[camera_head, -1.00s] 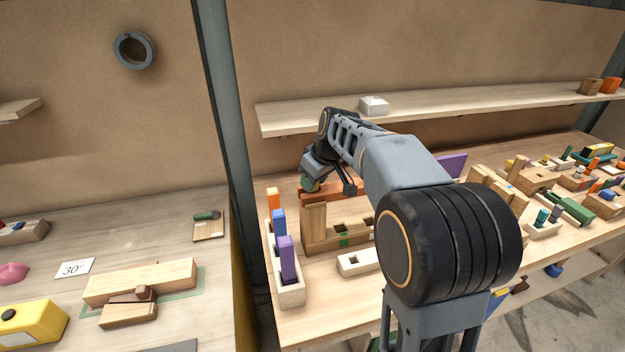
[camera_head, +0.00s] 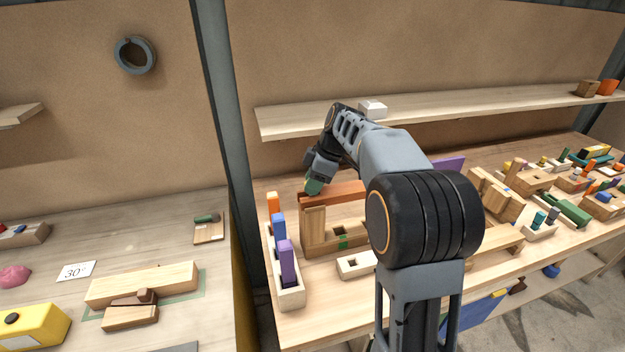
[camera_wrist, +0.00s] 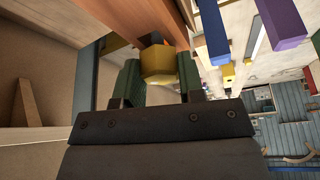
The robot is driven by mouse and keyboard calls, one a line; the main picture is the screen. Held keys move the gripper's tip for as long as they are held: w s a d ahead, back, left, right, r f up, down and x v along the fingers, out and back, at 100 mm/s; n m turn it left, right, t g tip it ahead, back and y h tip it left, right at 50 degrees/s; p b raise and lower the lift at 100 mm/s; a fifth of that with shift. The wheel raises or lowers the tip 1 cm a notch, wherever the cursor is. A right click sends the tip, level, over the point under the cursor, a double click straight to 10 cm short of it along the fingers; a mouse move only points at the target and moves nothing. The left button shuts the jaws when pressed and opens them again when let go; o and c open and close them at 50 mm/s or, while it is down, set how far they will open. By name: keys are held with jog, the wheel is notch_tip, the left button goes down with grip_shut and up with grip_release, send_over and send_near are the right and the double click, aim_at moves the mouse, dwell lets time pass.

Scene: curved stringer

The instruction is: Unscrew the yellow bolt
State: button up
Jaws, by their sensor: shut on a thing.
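The yellow bolt (camera_wrist: 158,66) has a faceted head and shows between the two green fingers of my gripper (camera_wrist: 160,80) in the wrist view. My gripper is shut on the bolt head. An orange-brown part lies right behind the head; the bolt's shank is hidden. In the head view my gripper (camera_head: 313,187) is at the left end of the reddish-brown wooden beam (camera_head: 348,192), above the light wooden upright block (camera_head: 313,226). A small yellow patch shows there beside the fingers. I cannot tell how far the bolt is screwed in.
A pale rack (camera_head: 291,298) with orange, blue and purple pegs stands left of the beam. A shelf (camera_head: 290,119) with a white block (camera_head: 373,109) runs behind my arm. Several wooden assemblies fill the bench's right side. A grey post (camera_head: 229,150) stands at left.

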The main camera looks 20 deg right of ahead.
jog(key=shift+r+n+g, duration=0.1)
jog(key=shift+n+g, duration=0.2)
jog(key=shift+n, duration=0.5)
jog(key=o, duration=1.1)
jog(key=v, duration=1.2)
jog(key=shift+d, duration=0.15)
